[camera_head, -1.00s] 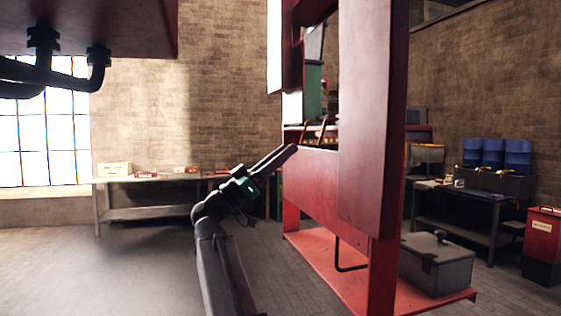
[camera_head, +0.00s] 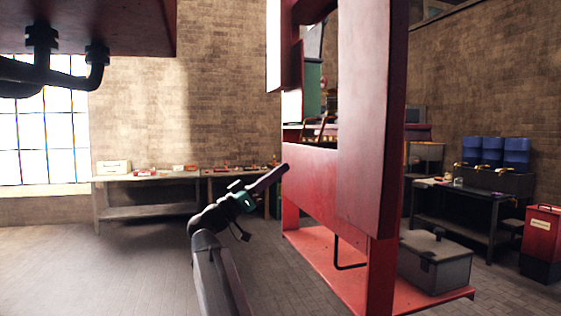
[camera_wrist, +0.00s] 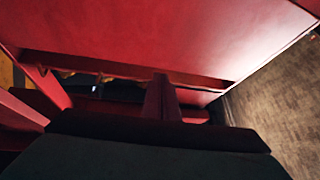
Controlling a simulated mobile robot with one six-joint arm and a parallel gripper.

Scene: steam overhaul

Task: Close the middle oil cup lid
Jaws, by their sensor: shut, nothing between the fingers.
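My gripper (camera_head: 284,168) is shut and empty, pointing up and to the right beside the red frame (camera_head: 315,180) in the head view. In the wrist view, my gripper (camera_wrist: 161,80) is in front of a long slot in a red panel (camera_wrist: 150,35). Small brass-coloured bits (camera_wrist: 68,73) show dimly inside the slot, left of my fingers. I cannot tell whether they are oil cups. No oil cup lid, open or shut, can be made out for certain in either view.
The tall red upright (camera_head: 368,130) stands close on the right, above a red base plate (camera_head: 325,260) bearing a grey box (camera_head: 436,262). A dark red body with black pipes (camera_head: 42,60) hangs at upper left. Floor at left is clear, before a workbench (camera_head: 150,180).

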